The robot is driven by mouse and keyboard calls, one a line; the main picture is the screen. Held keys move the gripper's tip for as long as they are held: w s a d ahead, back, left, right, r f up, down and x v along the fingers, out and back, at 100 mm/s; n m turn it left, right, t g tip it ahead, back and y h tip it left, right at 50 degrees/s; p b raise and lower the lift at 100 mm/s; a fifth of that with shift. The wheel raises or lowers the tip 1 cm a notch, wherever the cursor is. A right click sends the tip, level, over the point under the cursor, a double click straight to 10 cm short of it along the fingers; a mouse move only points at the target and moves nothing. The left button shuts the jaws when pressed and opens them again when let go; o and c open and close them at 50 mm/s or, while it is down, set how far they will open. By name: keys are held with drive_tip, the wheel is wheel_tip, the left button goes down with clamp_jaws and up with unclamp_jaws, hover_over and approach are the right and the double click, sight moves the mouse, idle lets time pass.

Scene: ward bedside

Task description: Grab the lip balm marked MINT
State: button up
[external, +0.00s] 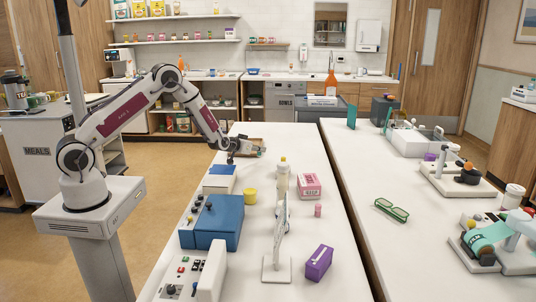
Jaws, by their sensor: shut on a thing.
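My gripper (234,156) is at the far left part of the near white table, low beside a small brown tray (255,141) and partly in front of it. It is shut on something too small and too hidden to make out. No MINT marking is readable from this far, so I cannot tell whether the held thing is the lip balm. A small pink cylinder (318,210) stands upright at the middle right of the table, apart from my gripper; no wording on it is legible.
A blue box (217,222), a yellow cup (250,196), a white bottle (283,177), a pink box (309,186), a purple box (319,262) and a white stand (277,267) occupy the near table. Green glasses (391,210) lie on the right table. The near table's far right is clear.

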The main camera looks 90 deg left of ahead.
drive_tip(key=shift+r, duration=3.65)
